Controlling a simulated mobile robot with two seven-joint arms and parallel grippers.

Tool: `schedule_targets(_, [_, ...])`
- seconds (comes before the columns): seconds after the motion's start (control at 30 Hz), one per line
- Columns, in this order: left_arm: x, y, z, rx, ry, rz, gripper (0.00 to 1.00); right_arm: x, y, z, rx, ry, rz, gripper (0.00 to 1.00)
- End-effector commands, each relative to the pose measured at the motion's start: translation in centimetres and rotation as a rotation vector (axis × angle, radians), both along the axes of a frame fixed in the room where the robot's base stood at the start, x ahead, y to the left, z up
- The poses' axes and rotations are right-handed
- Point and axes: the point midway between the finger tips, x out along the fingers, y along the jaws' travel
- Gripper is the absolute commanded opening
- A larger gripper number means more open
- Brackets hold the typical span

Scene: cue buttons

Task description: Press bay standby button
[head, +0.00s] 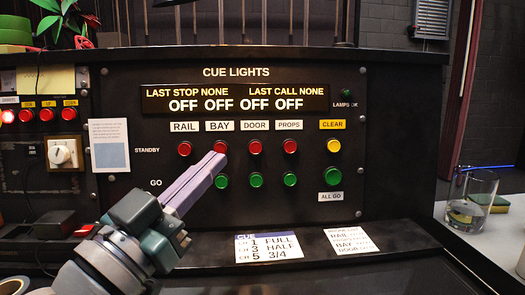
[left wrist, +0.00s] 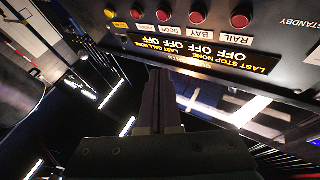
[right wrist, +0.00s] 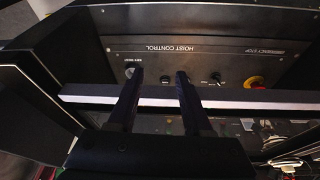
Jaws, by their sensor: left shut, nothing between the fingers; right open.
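The bay standby button (head: 220,147) is a red round button below the white BAY label (head: 219,126) on the cue lights panel. It also shows upside down in the left wrist view (left wrist: 197,17). My left gripper (head: 217,159) is shut and empty, its tip just below this button in the head view; whether they touch I cannot tell. The display (head: 235,98) reads OFF four times, with LAST STOP NONE. My right gripper (right wrist: 156,76) is open and empty, in front of a hoist control panel (right wrist: 155,58).
Red standby buttons for rail (head: 184,149), door (head: 255,147) and props (head: 290,146) flank it. Below are green buttons such as bay go (head: 221,181); my left gripper hides rail go. A yellow clear button (head: 334,146) and a glass (head: 474,192) are at right.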

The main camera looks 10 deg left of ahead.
Motion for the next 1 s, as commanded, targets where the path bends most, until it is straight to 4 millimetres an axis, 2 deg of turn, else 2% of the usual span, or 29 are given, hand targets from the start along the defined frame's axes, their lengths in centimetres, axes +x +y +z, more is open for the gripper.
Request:
schedule_targets(0.3, [3.7, 1.1, -1.3, 0.002, -0.004, 0.001, 0.0, 0.0, 0.0, -3.9, 0.0, 0.0, 0.0, 0.5])
schedule_targets(0.6, [7.1, 2.0, -1.6, 0.001, -0.001, 0.0, 0.0, 0.0, 0.0, -7.2, 0.0, 0.0, 0.0, 0.5])
schedule_targets(1.0, [8.1, 2.4, -1.3, 0.0, 0.001, 0.0, 0.0, 0.0, 0.0, -7.8, 0.0, 0.0, 0.0, 0.5])
